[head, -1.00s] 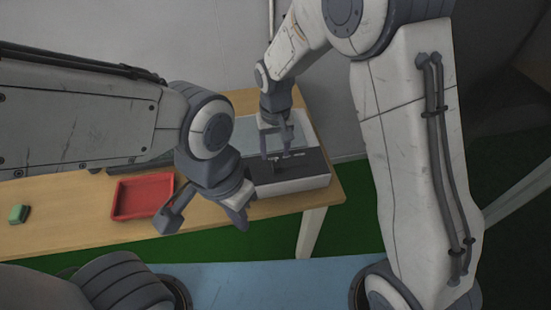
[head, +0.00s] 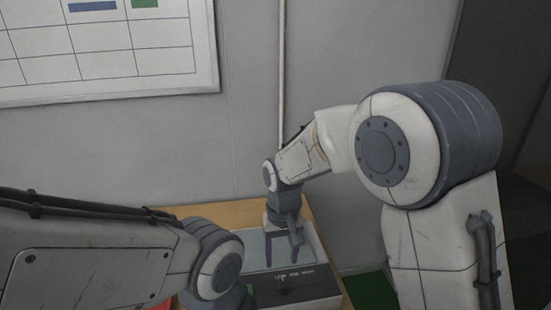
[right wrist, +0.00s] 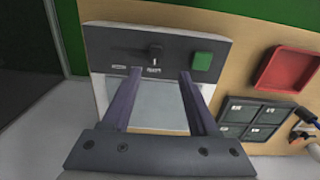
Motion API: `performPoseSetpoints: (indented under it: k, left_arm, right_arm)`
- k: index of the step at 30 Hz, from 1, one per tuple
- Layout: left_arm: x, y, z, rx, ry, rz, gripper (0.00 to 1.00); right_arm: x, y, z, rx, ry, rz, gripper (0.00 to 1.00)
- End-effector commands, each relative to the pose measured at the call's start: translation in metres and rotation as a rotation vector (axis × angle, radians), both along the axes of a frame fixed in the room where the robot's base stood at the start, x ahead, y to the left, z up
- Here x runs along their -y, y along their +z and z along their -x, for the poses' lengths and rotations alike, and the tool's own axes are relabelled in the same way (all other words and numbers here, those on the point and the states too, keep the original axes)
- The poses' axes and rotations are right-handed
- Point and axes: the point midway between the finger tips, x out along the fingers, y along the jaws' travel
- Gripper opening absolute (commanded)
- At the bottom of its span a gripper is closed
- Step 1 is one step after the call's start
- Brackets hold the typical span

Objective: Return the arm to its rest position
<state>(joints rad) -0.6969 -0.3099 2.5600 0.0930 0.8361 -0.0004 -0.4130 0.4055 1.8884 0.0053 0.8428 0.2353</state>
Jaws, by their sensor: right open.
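My right gripper (head: 283,260) is open and empty. In the head view it hangs above the box-shaped device (head: 318,290) on the table. Its fingers also show in the right wrist view (right wrist: 160,74), spread apart over the device's pale plate, with nothing between them. The dark panel (right wrist: 115,50) of the device carries a small black knob (right wrist: 155,53) and a green square (right wrist: 202,60). The fingertips look close to the panel in the picture, but I cannot tell their height. My left arm enters the head view at lower left; its gripper is outside the frame.
A red tray (right wrist: 288,68) lies on the wooden table (right wrist: 240,70), beside a dark panel of several square compartments (right wrist: 249,116). A grey wall with a whiteboard (head: 110,65) stands behind the table.

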Motion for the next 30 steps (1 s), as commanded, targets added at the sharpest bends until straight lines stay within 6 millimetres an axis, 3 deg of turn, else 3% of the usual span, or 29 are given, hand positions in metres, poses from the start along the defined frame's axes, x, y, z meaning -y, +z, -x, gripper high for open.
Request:
performPoseSetpoints:
  k: [2,7,12,15,21,30]
  left_arm:
    - [0.0,0.001,0.0,0.0,0.0,0.0,0.0]
    - [0.0,0.003,0.0,0.0,0.0,0.0,0.0]
    - [0.0,0.004,0.0,0.0,0.0,0.0,0.0]
    - [0.0,0.005,0.0,0.0,0.0,0.0,0.0]
    - [0.0,0.005,0.0,0.0,0.0,0.0,0.0]
    - [0.0,0.005,0.0,0.0,0.0,0.0,0.0]
  right_arm:
    - [-0.005,0.015,0.023,0.007,0.046,-0.01,0.6]
    - [-0.007,0.046,0.104,0.015,0.205,-0.038,0.6]
    - [0.007,0.057,0.18,0.02,0.355,-0.064,0.6]
    - [0.016,0.055,0.21,0.019,0.416,-0.075,0.6]
    - [0.026,0.052,0.232,0.019,0.465,-0.082,0.6]
    - [0.026,0.052,0.231,0.018,0.463,-0.082,0.6]
